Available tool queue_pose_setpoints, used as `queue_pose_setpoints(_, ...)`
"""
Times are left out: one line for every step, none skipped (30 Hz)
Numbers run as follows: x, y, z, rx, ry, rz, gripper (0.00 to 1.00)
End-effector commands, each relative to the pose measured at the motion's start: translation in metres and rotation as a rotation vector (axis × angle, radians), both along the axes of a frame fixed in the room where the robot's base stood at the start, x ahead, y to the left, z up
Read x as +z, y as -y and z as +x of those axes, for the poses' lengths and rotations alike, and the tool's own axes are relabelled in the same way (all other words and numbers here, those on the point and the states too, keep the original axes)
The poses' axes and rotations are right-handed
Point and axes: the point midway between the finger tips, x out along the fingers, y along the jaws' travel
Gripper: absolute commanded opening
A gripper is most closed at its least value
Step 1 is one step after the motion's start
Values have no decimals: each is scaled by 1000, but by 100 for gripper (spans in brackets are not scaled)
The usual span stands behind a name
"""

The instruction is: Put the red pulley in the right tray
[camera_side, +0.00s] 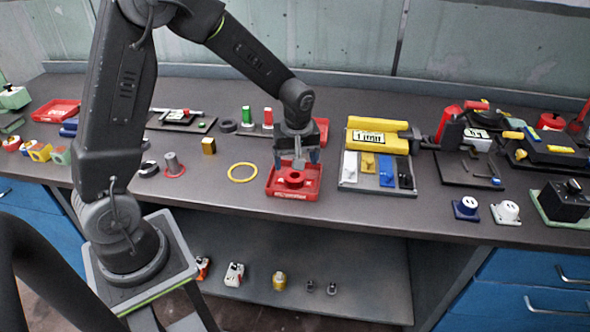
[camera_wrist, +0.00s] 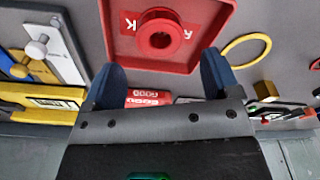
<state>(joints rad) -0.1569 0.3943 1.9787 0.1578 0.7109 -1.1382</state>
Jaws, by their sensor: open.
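The red pulley (camera_side: 292,177) lies flat inside a square red tray (camera_side: 306,192) near the front edge of the bench. The wrist view shows the pulley (camera_wrist: 160,34) near the middle of the tray's floor, with the tray's rim (camera_wrist: 165,66) all round it in sight except at the top. My gripper (camera_side: 297,160) is just above and behind the pulley. In the wrist view its two blue fingers (camera_wrist: 162,72) are spread apart with nothing between them, and the pulley is clear of them. Another red tray (camera_side: 57,110) sits at the far left of the bench.
A yellow ring (camera_side: 243,172) lies left of the pulley's tray. A grey holder with coloured parts and a yellow block (camera_side: 378,141) stand to its right. The bench front between tray and ring is clear.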

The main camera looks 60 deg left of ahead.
Motion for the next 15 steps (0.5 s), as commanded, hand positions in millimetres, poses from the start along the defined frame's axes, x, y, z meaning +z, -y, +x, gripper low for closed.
queue_pose_setpoints(13,2,0,-2,6,1,82)
queue_pose_setpoints(19,2,0,-2,7,1,82)
queue_pose_setpoints(27,3,-1,-2,5,1,82)
queue_pose_setpoints(33,4,-1,-3,6,1,82)
queue_pose_setpoints(38,4,-1,-2,5,1,82)
queue_pose_setpoints(45,5,-2,-2,4,0,82)
queue_pose_setpoints(49,5,-2,-2,5,1,82)
queue_pose_setpoints(53,6,-2,-1,3,1,82)
queue_pose_setpoints(58,6,-2,-1,2,0,82)
queue_pose_setpoints(61,7,-3,-1,2,0,82)
queue_pose_setpoints(63,7,-3,-1,2,0,82)
queue_pose_setpoints(66,7,-3,-1,1,0,82)
queue_pose_setpoints(68,8,-4,-3,2,0,82)
queue_pose_setpoints(71,8,-4,-8,3,0,82)
queue_pose_setpoints(75,10,-7,-22,9,0,82)
